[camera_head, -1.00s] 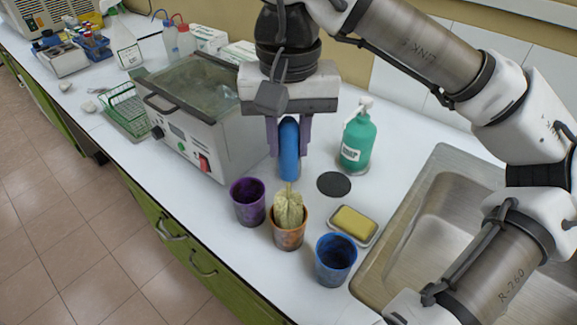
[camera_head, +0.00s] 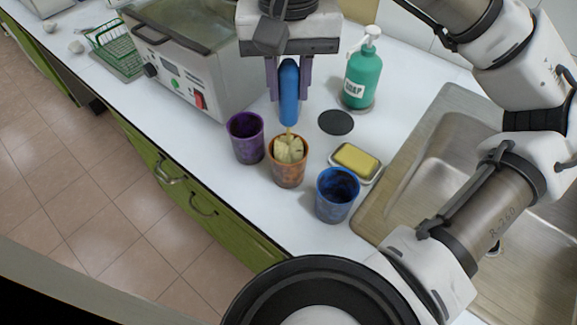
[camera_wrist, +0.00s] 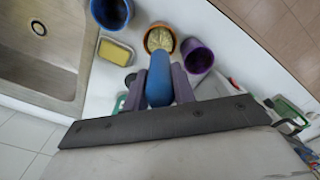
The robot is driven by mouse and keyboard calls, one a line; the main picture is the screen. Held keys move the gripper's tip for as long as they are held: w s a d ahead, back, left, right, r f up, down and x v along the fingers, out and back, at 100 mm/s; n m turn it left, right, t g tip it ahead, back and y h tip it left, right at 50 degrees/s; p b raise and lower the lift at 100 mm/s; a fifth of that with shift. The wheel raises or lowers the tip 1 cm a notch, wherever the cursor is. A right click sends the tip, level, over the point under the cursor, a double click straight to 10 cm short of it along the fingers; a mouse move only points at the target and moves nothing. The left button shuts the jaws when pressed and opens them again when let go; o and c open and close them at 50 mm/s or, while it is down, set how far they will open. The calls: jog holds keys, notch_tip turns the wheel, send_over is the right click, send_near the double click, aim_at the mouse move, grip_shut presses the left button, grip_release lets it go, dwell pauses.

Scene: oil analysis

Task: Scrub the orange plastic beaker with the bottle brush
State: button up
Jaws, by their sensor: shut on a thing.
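The orange beaker (camera_head: 287,175) stands upright on the white counter, between the purple and blue beakers, with dark stains on its wall. My gripper (camera_head: 289,100) is above it, shut on the blue handle of the bottle brush (camera_head: 289,85), which hangs upright. The pale bristle head (camera_head: 289,149) is inside the orange beaker, its top showing at the rim. The wrist view also shows the blue handle (camera_wrist: 160,75) between my fingers and the bristles inside the orange beaker's rim (camera_wrist: 148,49). The brush's lower end is hidden by the beaker wall.
A purple beaker (camera_head: 245,142) stands close on the left and a blue beaker (camera_head: 336,202) close on the right. A yellow sponge (camera_head: 357,158) in a dish, a black disc (camera_head: 336,122), a green soap bottle (camera_head: 363,75), a bath device (camera_head: 190,70) and a sink (camera_head: 440,165) are nearby.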

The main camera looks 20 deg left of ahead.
aim_at(289, 63)
jog(key=shift+r+p, duration=1.55)
jog(key=shift+r, duration=0.2)
jog(key=shift+f+b, duration=1.35)
jog(key=shift+f, duration=0.4)
jog(key=shift+r, duration=0.15)
notch_tip(289, 63, up, 3)
jog(key=p, duration=0.3)
jog(key=shift+r, duration=0.15)
jog(key=shift+f, duration=0.2)
